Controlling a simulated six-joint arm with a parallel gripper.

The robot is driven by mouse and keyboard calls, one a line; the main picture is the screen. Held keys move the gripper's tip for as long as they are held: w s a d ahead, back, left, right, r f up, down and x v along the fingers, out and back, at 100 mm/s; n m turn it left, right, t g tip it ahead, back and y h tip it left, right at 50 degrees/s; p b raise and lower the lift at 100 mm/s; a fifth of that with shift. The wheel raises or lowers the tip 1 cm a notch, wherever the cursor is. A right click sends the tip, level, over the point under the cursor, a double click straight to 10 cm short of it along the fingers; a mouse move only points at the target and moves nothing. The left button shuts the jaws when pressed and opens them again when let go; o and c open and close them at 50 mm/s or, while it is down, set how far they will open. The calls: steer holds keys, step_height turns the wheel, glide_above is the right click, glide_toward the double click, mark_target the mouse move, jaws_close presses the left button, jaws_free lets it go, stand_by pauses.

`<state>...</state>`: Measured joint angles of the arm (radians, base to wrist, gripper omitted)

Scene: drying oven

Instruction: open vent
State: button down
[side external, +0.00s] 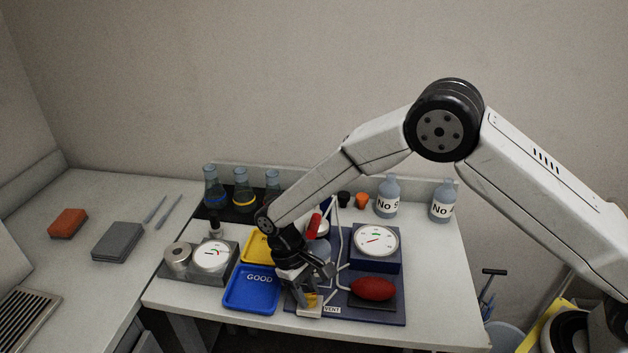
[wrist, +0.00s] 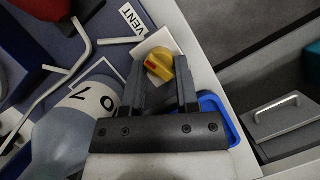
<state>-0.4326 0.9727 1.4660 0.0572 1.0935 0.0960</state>
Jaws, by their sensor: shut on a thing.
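The vent valve has a yellow knob (wrist: 158,64) with a red mark, mounted on a light block (wrist: 150,44) beside the VENT label (wrist: 134,20). In the side view the knob (side external: 311,299) is mostly hidden by my gripper, just left of the VENT label (side external: 332,310). My gripper (wrist: 160,72) points down at the front of the blue board, with its two fingers on either side of the knob and shut on it. The contact faces are partly hidden.
A blue GOOD tray (side external: 250,290) lies just left of my gripper. A red bulb (side external: 373,289) and a dial gauge (side external: 376,241) stand to the right on the board. White tubing (side external: 340,250) runs close behind. The bench's front edge is near.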

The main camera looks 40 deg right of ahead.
steer(key=shift+d+m+y, duration=0.15)
steer(key=shift+m+y, duration=0.55)
steer(key=shift+m, duration=1)
steer(key=shift+c, duration=1.8)
jaws_free()
